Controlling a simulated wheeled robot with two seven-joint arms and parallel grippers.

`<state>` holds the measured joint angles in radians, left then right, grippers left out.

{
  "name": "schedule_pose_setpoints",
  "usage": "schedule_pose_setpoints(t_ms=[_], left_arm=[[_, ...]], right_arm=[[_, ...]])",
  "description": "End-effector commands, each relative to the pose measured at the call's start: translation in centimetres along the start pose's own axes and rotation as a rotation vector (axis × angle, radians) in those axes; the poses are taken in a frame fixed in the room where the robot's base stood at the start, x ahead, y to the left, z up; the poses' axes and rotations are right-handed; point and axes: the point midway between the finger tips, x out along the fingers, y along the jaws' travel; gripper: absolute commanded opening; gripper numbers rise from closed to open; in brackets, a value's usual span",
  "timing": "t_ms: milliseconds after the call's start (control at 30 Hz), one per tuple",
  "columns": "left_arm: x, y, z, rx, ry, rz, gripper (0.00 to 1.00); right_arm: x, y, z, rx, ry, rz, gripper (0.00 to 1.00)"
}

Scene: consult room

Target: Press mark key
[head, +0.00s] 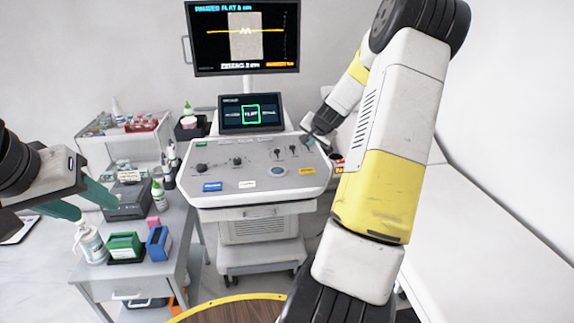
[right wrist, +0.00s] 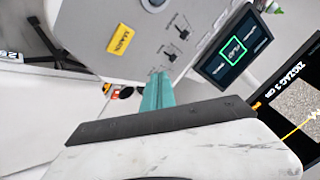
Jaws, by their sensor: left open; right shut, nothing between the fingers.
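The console (head: 262,155) has a yellow key (head: 307,171) at the right of its front edge. The same yellow key (right wrist: 119,39) shows in the right wrist view; its lettering seems to start with "MARK". A blue key (head: 212,186) and a white key (head: 247,184) sit further left on the panel. My right gripper (head: 309,141) is shut and empty, over the console's upper right edge, behind the yellow key and apart from it. Its teal fingers (right wrist: 158,90) point toward the panel's edge near the sliders. My left gripper (head: 97,206) is open and empty over the side cart.
A small screen (head: 251,113) with a green frame stands behind the panel, below a large monitor (head: 243,38). The side cart (head: 180,225) holds a bottle (head: 90,243), a green box (head: 124,246) and a blue box (head: 159,243). A white couch (head: 480,240) lies at right.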

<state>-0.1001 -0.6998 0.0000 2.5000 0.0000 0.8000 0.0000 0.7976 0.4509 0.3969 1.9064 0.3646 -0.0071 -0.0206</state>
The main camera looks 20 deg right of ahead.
Motion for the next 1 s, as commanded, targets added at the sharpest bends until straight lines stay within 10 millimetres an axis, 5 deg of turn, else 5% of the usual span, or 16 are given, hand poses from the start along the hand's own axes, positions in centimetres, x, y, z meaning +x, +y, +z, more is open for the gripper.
schedule_pose_setpoints(t_ms=[700, 1000], left_arm=[[0.0, 0.0, 0.0, 0.0, 0.0, 0.0, 0.47], [0.0, 0.0, 0.0, 0.0, 0.0, 0.0, 0.47]], right_arm=[[5.4, 4.0, 4.1, 0.001, -0.004, 0.001, 0.0], [6.1, 4.4, 4.5, -0.001, -0.001, 0.0, 0.0]])
